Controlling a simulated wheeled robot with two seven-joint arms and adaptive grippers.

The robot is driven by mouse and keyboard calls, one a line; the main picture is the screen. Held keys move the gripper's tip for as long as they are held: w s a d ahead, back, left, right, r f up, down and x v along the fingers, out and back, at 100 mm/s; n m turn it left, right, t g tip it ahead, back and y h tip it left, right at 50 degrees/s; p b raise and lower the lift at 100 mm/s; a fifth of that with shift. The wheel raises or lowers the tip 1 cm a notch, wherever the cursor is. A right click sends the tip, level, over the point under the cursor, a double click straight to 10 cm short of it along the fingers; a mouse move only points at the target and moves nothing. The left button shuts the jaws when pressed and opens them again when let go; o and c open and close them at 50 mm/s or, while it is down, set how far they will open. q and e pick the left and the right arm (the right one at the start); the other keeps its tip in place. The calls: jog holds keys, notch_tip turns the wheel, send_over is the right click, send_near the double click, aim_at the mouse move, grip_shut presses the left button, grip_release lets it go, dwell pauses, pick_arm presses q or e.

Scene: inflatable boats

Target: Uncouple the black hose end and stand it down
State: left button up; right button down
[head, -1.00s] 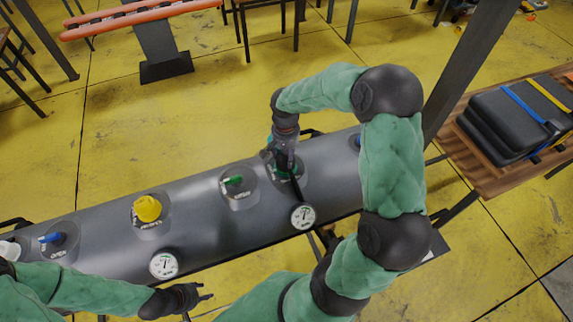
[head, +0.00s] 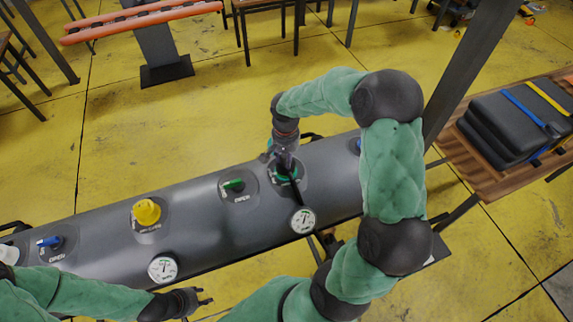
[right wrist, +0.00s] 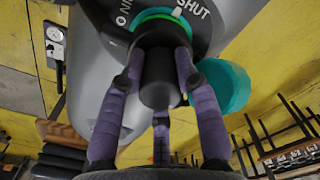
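The black hose end (right wrist: 160,80) sits at a valve with a green ring (right wrist: 155,14) on the grey boat tube (head: 100,235). Lettering including "SHUT" shows beside the ring. My right gripper (head: 286,160) is over this valve in the head view. In the right wrist view its purple fingers (right wrist: 158,75) stand around the hose end and appear to press on its collar. A black hose (head: 294,190) runs from there past a gauge. Whether the end is still locked in the valve is hidden.
A teal cap (right wrist: 225,85) hangs beside the valve. Other valves have a green lever (head: 234,185), a yellow cap (head: 146,212) and a blue lever (head: 50,241). Gauges (head: 303,219) (head: 163,268) sit on the tube. A wooden bench (head: 490,175) with black cases stands right.

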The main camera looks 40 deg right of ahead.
jog(key=shift+r+n+p, duration=0.1)
jog(key=shift+n+p, duration=0.25)
jog(key=shift+n, duration=1.75)
jog(key=shift+p, duration=0.35)
jog(key=shift+n+p, duration=0.4)
jog(key=shift+n, duration=1.6)
